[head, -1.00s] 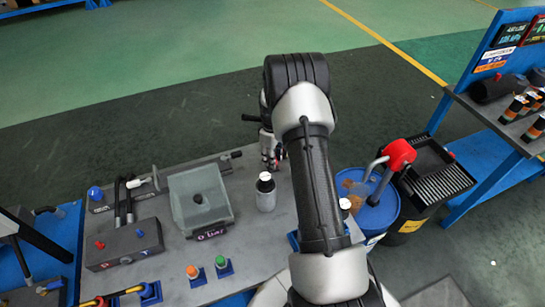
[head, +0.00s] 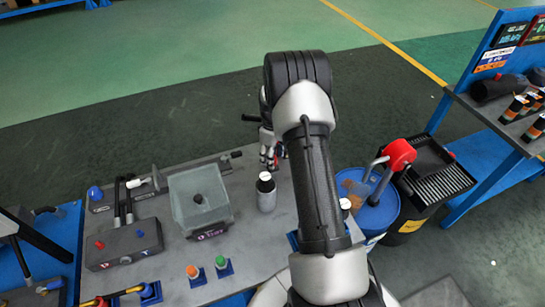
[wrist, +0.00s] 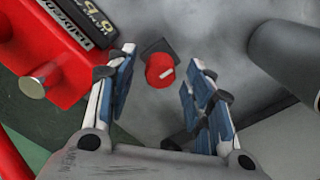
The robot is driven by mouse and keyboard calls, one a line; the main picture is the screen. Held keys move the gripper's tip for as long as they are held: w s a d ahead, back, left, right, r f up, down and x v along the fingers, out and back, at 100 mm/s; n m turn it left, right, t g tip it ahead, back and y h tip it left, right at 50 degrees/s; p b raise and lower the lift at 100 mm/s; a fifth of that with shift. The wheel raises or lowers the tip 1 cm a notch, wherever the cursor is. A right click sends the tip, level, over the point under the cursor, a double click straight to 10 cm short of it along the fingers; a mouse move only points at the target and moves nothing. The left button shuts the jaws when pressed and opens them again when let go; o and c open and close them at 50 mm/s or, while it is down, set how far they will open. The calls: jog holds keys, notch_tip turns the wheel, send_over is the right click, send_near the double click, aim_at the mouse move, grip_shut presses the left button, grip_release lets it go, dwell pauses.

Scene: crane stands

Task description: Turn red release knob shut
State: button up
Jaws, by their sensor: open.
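The red release knob (wrist: 160,70) is a small round red knob with a pale bar mark on its face, on a dark square plate on the grey bench. In the wrist view it lies between the two fingers of my open gripper (wrist: 162,62), nearer the fingertips, with a visible gap on each side. The bar mark is tilted, rising to the right. In the head view my gripper (head: 269,155) is at the back of the bench, and the knob cannot be made out clearly there.
A red block with a silver button (wrist: 33,87) and a dark display (wrist: 80,20) is left of the fingers. A grey cylinder (wrist: 290,50) is at right. A white-capped dark bottle (head: 266,192), a clear box (head: 200,205) and a blue drum (head: 375,215) stand nearby.

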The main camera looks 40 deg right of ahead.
notch_tip(320, 180, up, 11)
dwell(0.3)
jog(key=shift+r, duration=0.1)
jog(key=s+a+r+m+t, duration=0.1)
jog(key=s+a+r, duration=0.4)
jog(key=a+r, duration=0.4)
jog(key=s+a+r+m+t, duration=0.1)
jog(key=s+a+r, duration=0.45)
jog(key=r, duration=0.45)
jog(key=s+a+r+m+t, duration=0.1)
jog(key=s+a, duration=0.4)
jog(key=s, duration=0.4)
jog(key=s+a+r+m+t, duration=0.1)
jog(key=s+a+m, duration=0.1)
jog(key=s+a, duration=0.4)
jog(key=s, duration=0.3)
jog(key=shift+s+t, duration=0.3)
jog(key=shift+s, duration=0.05)
